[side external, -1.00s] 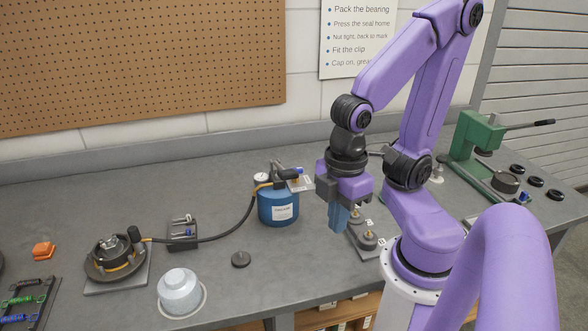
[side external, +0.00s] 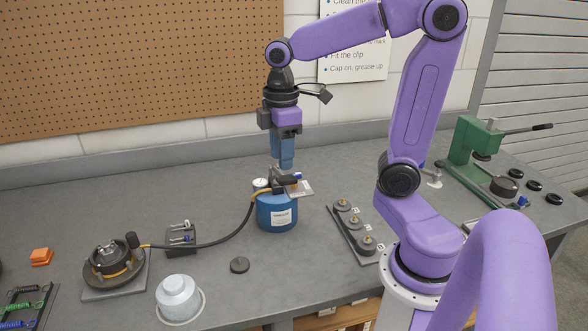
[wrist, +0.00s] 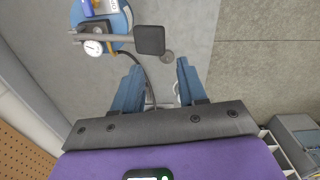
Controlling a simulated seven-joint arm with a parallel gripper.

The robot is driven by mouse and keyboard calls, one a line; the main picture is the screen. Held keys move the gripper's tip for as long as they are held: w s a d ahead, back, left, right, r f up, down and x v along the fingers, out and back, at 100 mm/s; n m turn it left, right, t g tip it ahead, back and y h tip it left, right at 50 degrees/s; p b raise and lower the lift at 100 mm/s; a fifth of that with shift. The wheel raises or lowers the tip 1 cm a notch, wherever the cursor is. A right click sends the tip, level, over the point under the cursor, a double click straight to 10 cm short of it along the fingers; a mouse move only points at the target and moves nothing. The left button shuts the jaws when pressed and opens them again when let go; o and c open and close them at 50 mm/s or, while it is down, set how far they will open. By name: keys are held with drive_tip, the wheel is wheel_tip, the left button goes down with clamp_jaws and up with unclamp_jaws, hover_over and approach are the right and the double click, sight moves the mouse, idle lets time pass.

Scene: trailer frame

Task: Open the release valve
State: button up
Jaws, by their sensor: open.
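A blue canister (side external: 278,212) with a pale label stands on the bench. On its top are a round white gauge (side external: 260,184), a dark lever handle with a block end, and a small blue part (side external: 297,177) beside a pale plate. I cannot tell for certain which part is the release valve. My gripper (side external: 281,166) points down just above the canister top. In the wrist view its two blue fingers are apart with nothing between them (wrist: 158,68). There the lever handle (wrist: 150,40), gauge (wrist: 92,47) and small blue part (wrist: 88,8) lie ahead of the fingers.
A black hose (side external: 215,242) runs from the canister to a hub (side external: 112,262) on the left. A small dark bracket (side external: 181,238), a black puck (side external: 239,265) and a grey cap (side external: 178,292) stand nearby.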

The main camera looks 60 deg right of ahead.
drive_tip(key=w+d+r+m, duration=0.1)
drive_tip(key=w+d+r, duration=0.1)
drive_tip(key=d, duration=0.5)
drive_tip(key=w+d+r, duration=0.2)
drive_tip(key=d+r, duration=0.1)
drive_tip(key=d, duration=0.3)
drive_tip(key=f, duration=1.7)
drive_tip(key=shift+w+d+f, duration=0.1)
drive_tip(key=shift+w+f, duration=0.1)
drive_tip(key=shift+f, duration=0.15)
clamp_jaws()
